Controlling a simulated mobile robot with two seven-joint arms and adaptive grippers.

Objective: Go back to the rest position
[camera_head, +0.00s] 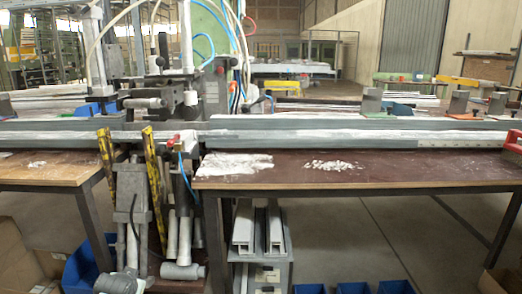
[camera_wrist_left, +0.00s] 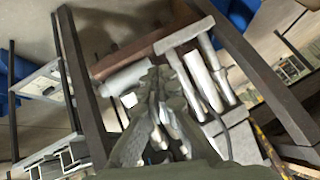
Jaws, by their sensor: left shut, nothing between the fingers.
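My left gripper (camera_wrist_left: 157,78) shows in the left wrist view, reaching up from the bottom middle. Its dark fingers come together at the tips, with nothing held between them. Behind the tips are pale grey cylinders and a T-shaped metal part (camera_wrist_left: 184,36); I cannot tell whether the fingers touch any of them. I make out neither gripper in the head view, and my right gripper is in no view.
The clamp machine (camera_head: 185,95) stands mid-left in the head view, with hoses above and grey cylinders below. Long profiles (camera_head: 340,133) cross the bench (camera_head: 400,172). White profiles lie on a shelf (camera_head: 258,268) underneath. Blue bins (camera_head: 82,270) and cardboard boxes stand low.

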